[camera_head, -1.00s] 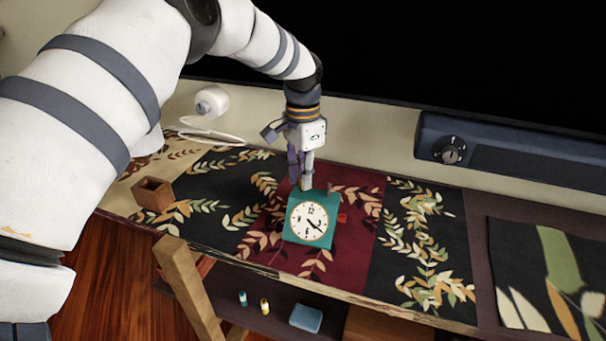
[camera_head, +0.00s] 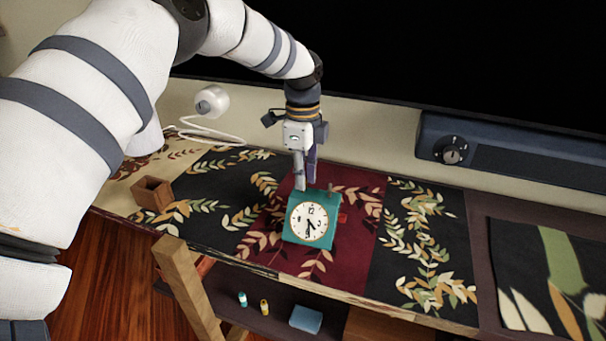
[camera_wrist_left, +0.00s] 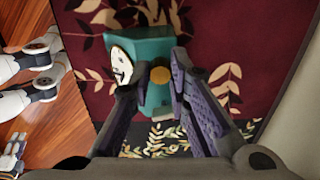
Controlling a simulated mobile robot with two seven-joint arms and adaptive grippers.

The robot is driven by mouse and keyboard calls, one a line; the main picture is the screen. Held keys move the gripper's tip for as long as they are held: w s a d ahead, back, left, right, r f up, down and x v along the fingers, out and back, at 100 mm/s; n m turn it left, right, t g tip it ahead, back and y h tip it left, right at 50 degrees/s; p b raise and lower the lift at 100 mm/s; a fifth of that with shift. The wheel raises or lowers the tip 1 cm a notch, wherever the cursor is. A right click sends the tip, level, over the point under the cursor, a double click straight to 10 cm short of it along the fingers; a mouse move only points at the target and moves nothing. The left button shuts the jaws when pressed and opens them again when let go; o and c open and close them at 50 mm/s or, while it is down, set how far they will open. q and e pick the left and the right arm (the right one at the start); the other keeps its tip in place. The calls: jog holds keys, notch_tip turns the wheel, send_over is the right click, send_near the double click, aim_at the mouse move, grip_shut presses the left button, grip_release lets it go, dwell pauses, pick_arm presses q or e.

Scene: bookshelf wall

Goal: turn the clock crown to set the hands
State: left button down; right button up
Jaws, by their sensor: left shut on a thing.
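A teal box clock (camera_head: 295,233) with a round white dial (camera_head: 312,223) stands on the dark red part of the table cover. Its dark hands point toward the bottom and lower right of the dial. My left gripper (camera_head: 304,186) reaches down at the clock's back upper edge. In the left wrist view the clock (camera_wrist_left: 153,48) lies beyond the fingers. There a gold crown (camera_wrist_left: 161,75) sits between the fingertips (camera_wrist_left: 160,70), and the gripper is shut on it. The crown is hidden in the head view. My right gripper does not show.
An open brown box (camera_head: 153,193) stands left. A white round object (camera_head: 211,101) with a cord lies behind. A dark blue device (camera_head: 520,160) is at right.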

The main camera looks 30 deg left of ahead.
pick_arm(q)
jog(key=shift+m, duration=0.9)
jog(key=c, duration=1.5)
grip_release()
notch_tip(320, 180, up, 12)
